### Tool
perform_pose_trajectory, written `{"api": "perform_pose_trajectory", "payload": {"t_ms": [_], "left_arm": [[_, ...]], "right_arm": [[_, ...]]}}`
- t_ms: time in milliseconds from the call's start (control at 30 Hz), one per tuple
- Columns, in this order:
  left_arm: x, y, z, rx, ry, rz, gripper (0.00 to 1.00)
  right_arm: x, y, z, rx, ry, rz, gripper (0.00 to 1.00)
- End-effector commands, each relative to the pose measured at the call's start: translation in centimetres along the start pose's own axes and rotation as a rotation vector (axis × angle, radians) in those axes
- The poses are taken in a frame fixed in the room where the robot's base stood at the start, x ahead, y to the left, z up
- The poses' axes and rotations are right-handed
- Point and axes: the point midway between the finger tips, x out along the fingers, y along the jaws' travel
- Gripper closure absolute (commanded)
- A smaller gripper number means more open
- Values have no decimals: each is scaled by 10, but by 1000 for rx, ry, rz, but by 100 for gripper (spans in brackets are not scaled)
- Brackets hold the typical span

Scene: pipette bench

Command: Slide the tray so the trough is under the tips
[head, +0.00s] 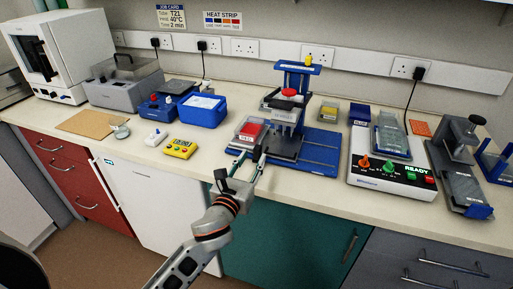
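A blue pipetting stand (318,150) stands at the middle of the bench. Its pipette head (286,103) carries a row of pale tips (287,116), with a red knob on top. A grey sliding tray (285,147) lies on the stand's base below the head. The trough (250,131), with red contents, sits at the left, to the left of the tips and not under them. My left gripper (250,158) is at the front edge of the tray, below the trough. Its two fingers are apart with nothing visible held; contact with the tray is unclear. My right gripper is not seen.
A white control unit (392,179) reading READY stands to the right, beside a grey clamp device (462,170). The bench's front strip (310,195) is clear.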

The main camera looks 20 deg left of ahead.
Motion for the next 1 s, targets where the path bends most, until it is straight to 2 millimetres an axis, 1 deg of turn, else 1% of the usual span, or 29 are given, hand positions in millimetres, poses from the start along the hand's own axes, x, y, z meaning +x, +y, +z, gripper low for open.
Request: {"api": "perform_pose_trajectory", "payload": {"t_ms": [33,133,300,467,700,733,833,867,1000], "left_arm": [[10,0,1,-2,-1,2,68],[25,0,1,-2,-2,0,68],[46,0,0,-3,0,0,68],[54,0,0,-3,0,0,68],[55,0,0,-4,1,0,68],[55,0,0,-4,1,0,71],[55,0,0,-4,1,0,97],[55,0,0,-4,1,0,100],[55,0,0,-4,1,0,100]], "right_arm": [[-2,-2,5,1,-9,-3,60],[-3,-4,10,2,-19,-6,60],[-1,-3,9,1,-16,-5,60],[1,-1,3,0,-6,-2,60],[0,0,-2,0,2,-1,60],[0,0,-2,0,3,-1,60],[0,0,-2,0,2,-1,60],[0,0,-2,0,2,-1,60],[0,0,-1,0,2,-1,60]]}}
